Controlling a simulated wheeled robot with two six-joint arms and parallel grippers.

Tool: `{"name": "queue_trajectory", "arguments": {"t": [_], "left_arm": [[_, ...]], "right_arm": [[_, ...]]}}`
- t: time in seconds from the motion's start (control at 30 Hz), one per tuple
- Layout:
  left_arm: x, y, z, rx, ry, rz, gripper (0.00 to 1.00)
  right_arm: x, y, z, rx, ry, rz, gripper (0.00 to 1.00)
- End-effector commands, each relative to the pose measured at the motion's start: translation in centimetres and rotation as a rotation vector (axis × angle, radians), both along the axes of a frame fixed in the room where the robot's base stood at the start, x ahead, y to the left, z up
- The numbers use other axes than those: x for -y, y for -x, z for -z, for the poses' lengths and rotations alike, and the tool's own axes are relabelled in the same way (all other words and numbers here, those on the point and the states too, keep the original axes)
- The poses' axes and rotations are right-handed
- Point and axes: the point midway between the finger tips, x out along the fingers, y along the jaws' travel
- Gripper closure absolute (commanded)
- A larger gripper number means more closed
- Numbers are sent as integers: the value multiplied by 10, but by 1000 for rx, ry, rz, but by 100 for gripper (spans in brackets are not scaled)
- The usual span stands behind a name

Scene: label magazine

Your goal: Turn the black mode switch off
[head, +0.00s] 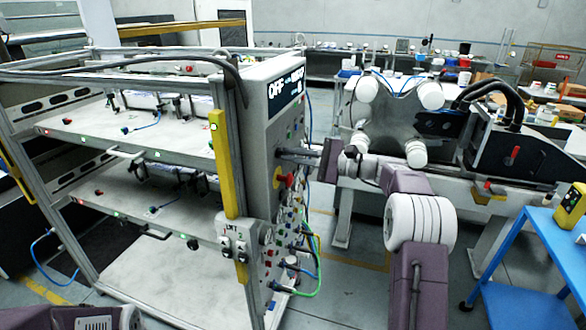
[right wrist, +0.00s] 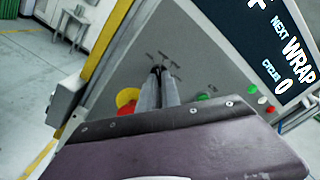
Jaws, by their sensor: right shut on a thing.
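The grey control panel (head: 262,130) is on the end of the metal rack, with a dark display (head: 285,90) at its top that reads OFF in the head view. My right gripper (head: 280,153) reaches the panel from the right, below the display. In the right wrist view its two fingers (right wrist: 158,72) are close together on the small black mode switch (right wrist: 157,68). The fingers cover most of the switch, so I cannot tell where its pointer stands. My left gripper is out of the head view; only a purple part of my left arm shows at the bottom left.
A red-and-yellow stop button (head: 282,179) sits just below my right fingers; it also shows beside them in the right wrist view (right wrist: 127,100). A yellow post (head: 222,165) stands left of the panel. Cables (head: 312,255) hang lower down. A blue cart (head: 530,260) stands at the right.

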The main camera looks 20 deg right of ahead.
Motion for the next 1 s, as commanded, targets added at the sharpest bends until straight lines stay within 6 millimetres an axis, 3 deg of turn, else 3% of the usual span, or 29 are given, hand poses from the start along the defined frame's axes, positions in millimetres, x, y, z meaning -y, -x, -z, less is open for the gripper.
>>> {"name": "queue_trajectory", "arguments": {"t": [0.1,0.4,1.0], "left_arm": [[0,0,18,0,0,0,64],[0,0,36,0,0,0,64],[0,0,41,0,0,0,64]], "right_arm": [[-1,1,1,79,46,-1,100],[-1,1,-1,201,130,-3,100],[-1,1,-2,246,163,-3,100]]}}
